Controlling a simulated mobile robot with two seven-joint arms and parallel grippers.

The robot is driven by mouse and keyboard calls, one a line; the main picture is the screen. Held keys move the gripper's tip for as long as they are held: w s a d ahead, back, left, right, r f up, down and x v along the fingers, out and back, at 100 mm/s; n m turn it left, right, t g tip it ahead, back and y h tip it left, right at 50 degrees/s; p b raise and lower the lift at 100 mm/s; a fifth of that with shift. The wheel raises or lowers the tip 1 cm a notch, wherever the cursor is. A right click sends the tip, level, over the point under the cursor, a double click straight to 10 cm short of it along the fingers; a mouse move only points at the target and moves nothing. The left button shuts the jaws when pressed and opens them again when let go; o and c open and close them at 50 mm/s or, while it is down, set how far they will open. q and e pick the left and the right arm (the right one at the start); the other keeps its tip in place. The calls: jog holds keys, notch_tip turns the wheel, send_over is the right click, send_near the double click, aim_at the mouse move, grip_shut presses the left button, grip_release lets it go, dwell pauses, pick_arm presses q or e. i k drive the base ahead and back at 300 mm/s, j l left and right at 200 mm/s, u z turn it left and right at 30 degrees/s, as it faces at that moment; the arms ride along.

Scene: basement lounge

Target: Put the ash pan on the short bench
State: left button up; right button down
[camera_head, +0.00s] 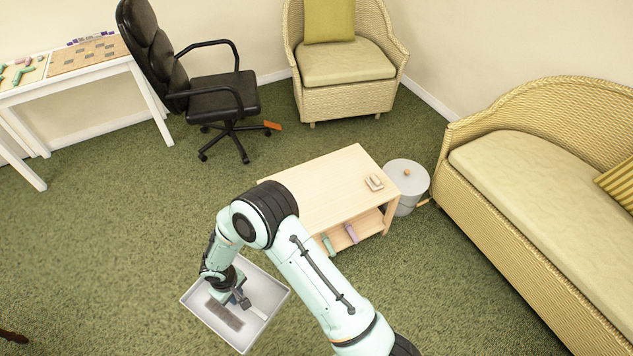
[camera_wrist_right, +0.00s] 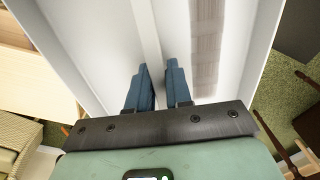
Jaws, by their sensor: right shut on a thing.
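The ash pan (camera_head: 270,292) is a shallow, light grey rectangular tray with a darker strip inside, in front of the bench at lower left in the head view. My right gripper (camera_head: 240,297) reaches down into it and is shut on its raised middle bar. In the wrist view the blue fingers (camera_wrist_right: 158,88) close around that pale bar, with the pan (camera_wrist_right: 90,40) filling the view. How high the pan is above the carpet is hard to tell. The short bench (camera_head: 325,185) is pale wood with a lower shelf; my right arm hides its near left part. My left gripper is out of view.
A small pale object (camera_head: 374,183) lies at the bench top's right end; most of the top is clear. The shelf holds small coloured items (camera_head: 351,233). A grey lidded bin (camera_head: 407,180) and wicker sofa (camera_head: 500,210) stand right. Carpet left of the bench is open.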

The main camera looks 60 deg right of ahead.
aim_at(318, 199)
jog(key=i+l, duration=0.1)
jog(key=l, duration=1.05)
jog(key=i+l, duration=0.15)
jog(key=l, duration=0.45)
jog(key=i+l, duration=0.1)
jog(key=l, duration=0.45)
